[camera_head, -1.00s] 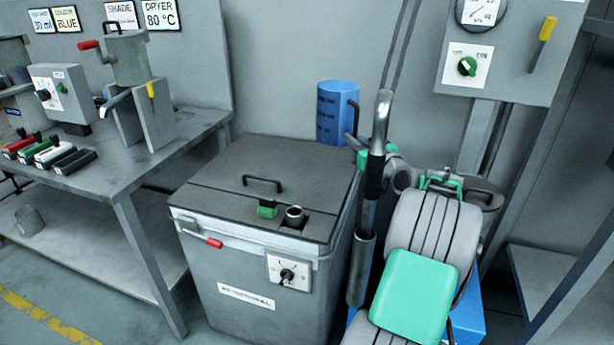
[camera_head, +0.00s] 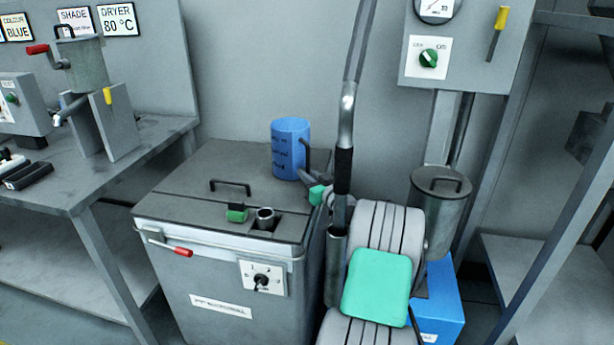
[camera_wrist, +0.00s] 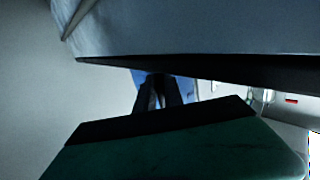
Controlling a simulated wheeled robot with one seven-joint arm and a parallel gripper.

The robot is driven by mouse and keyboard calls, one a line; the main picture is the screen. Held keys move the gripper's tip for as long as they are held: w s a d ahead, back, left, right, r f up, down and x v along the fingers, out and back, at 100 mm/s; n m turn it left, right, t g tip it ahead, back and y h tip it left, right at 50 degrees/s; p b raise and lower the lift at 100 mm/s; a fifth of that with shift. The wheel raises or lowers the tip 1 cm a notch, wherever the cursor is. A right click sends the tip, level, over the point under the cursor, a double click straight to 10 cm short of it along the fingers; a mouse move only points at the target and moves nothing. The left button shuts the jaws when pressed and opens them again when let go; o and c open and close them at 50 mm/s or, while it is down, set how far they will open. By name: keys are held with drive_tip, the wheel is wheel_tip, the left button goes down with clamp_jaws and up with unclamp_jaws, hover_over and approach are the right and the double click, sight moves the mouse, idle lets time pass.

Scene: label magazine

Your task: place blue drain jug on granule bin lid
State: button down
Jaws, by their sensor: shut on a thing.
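The blue drain jug (camera_head: 290,148) stands upright at the back right of the granule bin lid (camera_head: 190,178) in the head view. Dark writing is on its side and a dark handle is on its right. I cannot tell whether its base touches the lid. My gripper (camera_head: 307,173) is at the jug's right side, shut on its handle. In the wrist view a blue part of the jug (camera_wrist: 187,90) shows behind my dark fingers (camera_wrist: 158,92); most of the jug is hidden there.
The lid carries a black handle (camera_head: 230,185), a green block (camera_head: 237,213) and a short round port (camera_head: 264,217). A grey lidded canister (camera_head: 440,205) stands at right, above a blue box (camera_head: 440,300). A grey bench (camera_head: 90,180) stands at left. The lid's back left is clear.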

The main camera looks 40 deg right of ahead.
drive_tip(key=shift+f, duration=0.15)
drive_tip(key=c, duration=1.5)
unclamp_jaws()
drive_tip(key=shift+o, duration=0.2)
drive_tip(key=shift+s, duration=0.3)
drive_tip(key=s+a, duration=0.1)
drive_tip(key=s, duration=0.6)
drive_tip(key=shift+p, duration=0.45)
